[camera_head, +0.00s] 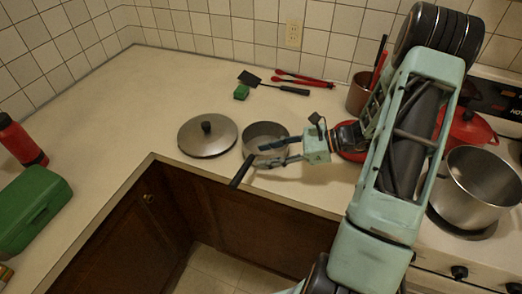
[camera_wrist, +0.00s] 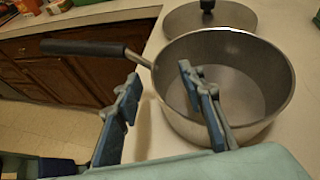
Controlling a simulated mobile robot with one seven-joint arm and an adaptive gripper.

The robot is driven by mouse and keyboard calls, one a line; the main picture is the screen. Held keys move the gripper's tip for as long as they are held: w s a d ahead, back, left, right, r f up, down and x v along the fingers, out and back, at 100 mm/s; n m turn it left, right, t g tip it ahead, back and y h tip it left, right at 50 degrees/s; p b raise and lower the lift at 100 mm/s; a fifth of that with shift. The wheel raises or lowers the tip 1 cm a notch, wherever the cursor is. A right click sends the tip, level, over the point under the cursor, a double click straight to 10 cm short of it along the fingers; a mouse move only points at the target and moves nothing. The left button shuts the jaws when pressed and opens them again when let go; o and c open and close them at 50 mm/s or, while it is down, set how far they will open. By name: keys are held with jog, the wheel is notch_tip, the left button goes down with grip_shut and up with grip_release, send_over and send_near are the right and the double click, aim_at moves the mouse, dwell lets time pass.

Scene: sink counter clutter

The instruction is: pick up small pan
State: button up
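The small pan (camera_head: 266,132) is a steel pan with a black handle (camera_head: 241,171). It sits upright on the counter near the inner corner edge, its handle pointing out over that edge. My gripper (camera_head: 259,156) is open at the handle side of the pan. In the wrist view the pan (camera_wrist: 270,104) fills the right side and its handle (camera_wrist: 85,47) points left. There my gripper (camera_wrist: 158,82) has one finger over the pan's opening and the other outside it, with the near rim and handle base between them. Contact cannot be told.
A steel lid (camera_head: 207,143) lies left of the pan. Behind are a black spatula (camera_head: 272,84), a green sponge (camera_head: 241,92) and red tongs (camera_head: 303,79). A brown utensil holder (camera_head: 359,94) and a large pot (camera_head: 479,188) stand right. A green box (camera_head: 30,210) is far left.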

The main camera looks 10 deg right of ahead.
jog(key=shift+x, duration=1.1)
grip_shut()
